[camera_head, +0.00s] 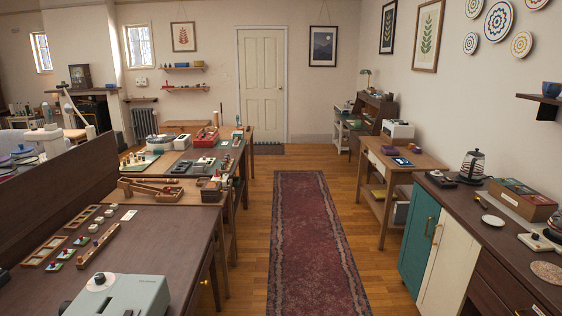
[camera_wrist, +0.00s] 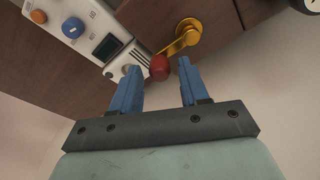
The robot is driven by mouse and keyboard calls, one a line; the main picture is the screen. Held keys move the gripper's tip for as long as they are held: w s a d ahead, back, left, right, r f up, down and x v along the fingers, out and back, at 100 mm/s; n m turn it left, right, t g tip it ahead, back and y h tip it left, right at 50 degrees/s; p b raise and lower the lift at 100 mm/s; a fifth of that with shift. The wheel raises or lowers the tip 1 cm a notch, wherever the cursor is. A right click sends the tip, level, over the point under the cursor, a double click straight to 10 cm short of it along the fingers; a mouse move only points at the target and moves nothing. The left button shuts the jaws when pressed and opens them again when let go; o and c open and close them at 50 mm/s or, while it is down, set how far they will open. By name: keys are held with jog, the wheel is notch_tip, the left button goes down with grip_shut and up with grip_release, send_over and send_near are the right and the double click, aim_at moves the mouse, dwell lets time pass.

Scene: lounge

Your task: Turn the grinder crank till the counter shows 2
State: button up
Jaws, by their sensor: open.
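In the wrist view a yellow crank (camera_wrist: 183,40) with a round red knob (camera_wrist: 159,67) stands out from a brown wooden surface. My gripper (camera_wrist: 158,66) has two blue fingers spread apart. The red knob shows between the fingertips in the picture, with space on each side; I cannot tell how deep it sits between them. Left of the crank is a pale panel with a small dark display (camera_wrist: 108,47); its figures are too small to read. I cannot pick out the crank or my gripper with certainty in the head view.
The panel also has a blue knob (camera_wrist: 73,28) and an orange knob (camera_wrist: 39,16). In the head view a dark table (camera_head: 160,245) with small wooden trays stands at the left. A red carpet runner (camera_head: 310,225) lies along the clear aisle. A cabinet (camera_head: 435,245) stands at the right.

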jog(key=shift+r, duration=3.5)
jog(key=shift+w, duration=0.1)
